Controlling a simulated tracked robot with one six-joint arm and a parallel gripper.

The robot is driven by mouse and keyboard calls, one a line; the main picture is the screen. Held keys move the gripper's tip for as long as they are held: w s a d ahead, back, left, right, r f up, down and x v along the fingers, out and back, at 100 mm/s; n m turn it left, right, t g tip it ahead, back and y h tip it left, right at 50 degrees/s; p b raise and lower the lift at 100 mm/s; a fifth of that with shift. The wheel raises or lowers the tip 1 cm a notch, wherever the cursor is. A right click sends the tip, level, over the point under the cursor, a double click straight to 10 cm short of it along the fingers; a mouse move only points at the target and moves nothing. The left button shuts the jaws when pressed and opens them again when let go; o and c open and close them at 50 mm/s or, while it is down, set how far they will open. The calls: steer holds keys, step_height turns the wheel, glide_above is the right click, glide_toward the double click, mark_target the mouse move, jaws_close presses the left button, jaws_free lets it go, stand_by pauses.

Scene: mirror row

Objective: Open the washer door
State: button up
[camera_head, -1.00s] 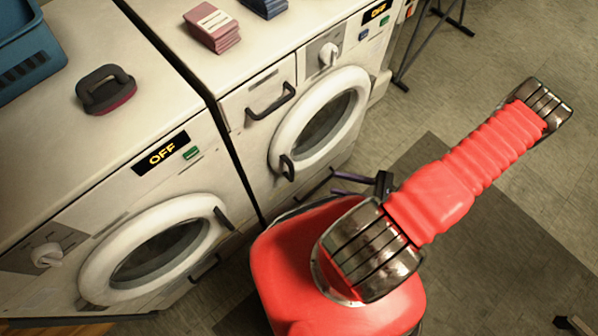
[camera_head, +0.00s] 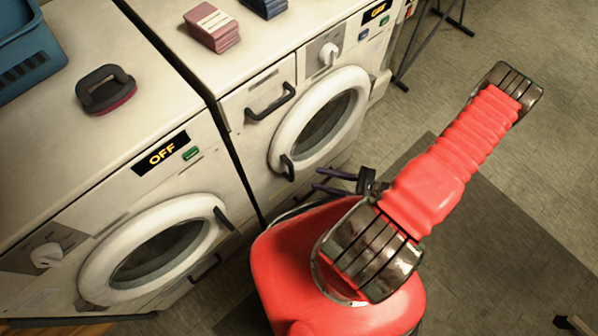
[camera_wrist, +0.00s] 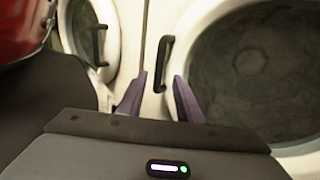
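Two white front-loading machines stand side by side, both doors closed; I cannot tell which is the washer. The right machine's round door (camera_head: 318,120) has a dark handle (camera_head: 287,167) on its left edge. The left machine's door (camera_head: 155,250) has its handle (camera_head: 223,218) on its right edge. My gripper (camera_head: 318,180) is open and empty, its purple fingers pointing toward the right door's handle, apart from it. In the wrist view, that handle (camera_wrist: 163,62) appears beyond the gap between my fingertips (camera_wrist: 158,78), and the left door's handle (camera_wrist: 98,45) is further left.
A blue basket (camera_head: 30,55), a dark-handled brush-like object (camera_head: 105,90) and folded pink cloths (camera_head: 212,27) lie on the machine tops. A drawer handle (camera_head: 270,102) sticks out above the right door. A dark rack (camera_head: 425,40) stands beyond.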

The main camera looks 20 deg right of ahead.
steer(key=x, duration=0.8)
steer(key=shift+w+a, duration=0.1)
steer(key=shift+c, duration=0.4)
jaws_close()
stand_by(0.4)
steer(key=shift+d, duration=0.2)
